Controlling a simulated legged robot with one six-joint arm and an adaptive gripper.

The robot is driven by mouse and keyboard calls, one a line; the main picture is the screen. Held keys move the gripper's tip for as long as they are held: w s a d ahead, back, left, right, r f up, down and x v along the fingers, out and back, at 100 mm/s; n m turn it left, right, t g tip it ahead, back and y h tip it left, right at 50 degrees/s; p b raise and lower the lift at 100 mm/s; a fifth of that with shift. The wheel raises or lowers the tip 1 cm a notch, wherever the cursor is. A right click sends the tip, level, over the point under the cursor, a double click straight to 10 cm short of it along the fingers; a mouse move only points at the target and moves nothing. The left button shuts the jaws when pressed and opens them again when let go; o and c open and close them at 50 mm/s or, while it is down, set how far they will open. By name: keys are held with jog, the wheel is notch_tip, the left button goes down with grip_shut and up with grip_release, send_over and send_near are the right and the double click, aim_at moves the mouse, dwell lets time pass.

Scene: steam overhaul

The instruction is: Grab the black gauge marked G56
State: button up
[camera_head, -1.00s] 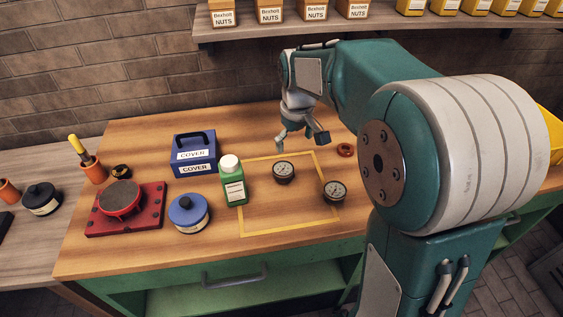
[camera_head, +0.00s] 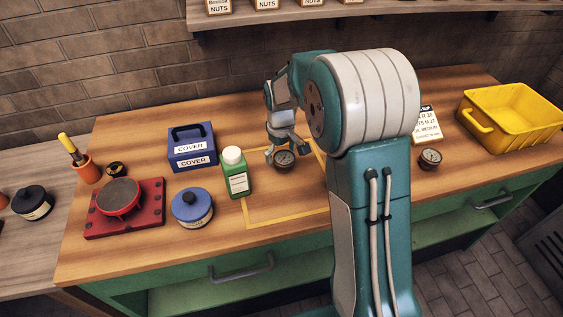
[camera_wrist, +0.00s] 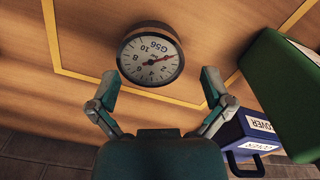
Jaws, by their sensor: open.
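The black gauge marked G56 (camera_wrist: 151,54) shows its white dial in the wrist view, upside down there, just beyond and between my open fingertips. In the head view the gauge (camera_head: 284,159) sits on the wooden bench within the yellow outlined area. My gripper (camera_wrist: 158,85) is open with nothing between its fingers. In the head view my gripper (camera_head: 285,152) is right at the gauge, its fingers partly in front of it. I cannot tell whether a finger touches it.
A green bottle (camera_head: 236,172) stands just left of the gauge, with the blue cover box (camera_head: 191,150) behind it. A blue-lidded jar (camera_head: 191,208) and red plate (camera_head: 153,205) lie further left. Another gauge (camera_head: 430,158) and a yellow bin (camera_head: 510,112) are right.

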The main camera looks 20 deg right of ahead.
aim_at(286, 158)
jog(key=shift+f, duration=0.75)
jog(key=shift+s+d+f, duration=0.1)
jog(key=shift+d+f, duration=0.15)
jog(key=shift+f, duration=0.05)
jog(key=shift+s+d+f, duration=0.15)
jog(key=shift+d+f, duration=0.15)
jog(key=shift+d, duration=0.2)
jog(key=shift+a, duration=0.1)
jog(key=c, duration=0.6)
jog(key=shift+a, duration=0.25)
jog(key=c, duration=0.4)
jog(key=shift+c, duration=1.3)
jog(key=shift+r, duration=0.3)
grip_shut()
notch_tip(286, 158, up, 4)
jog(key=shift+d+f, duration=0.1)
jog(key=shift+f, duration=0.1)
jog(key=s+d+r, duration=0.3)
jog(key=s+r, duration=0.6)
jog(key=s, duration=0.4)
jog(key=shift+d, duration=0.25)
jog(key=shift+r, duration=0.1)
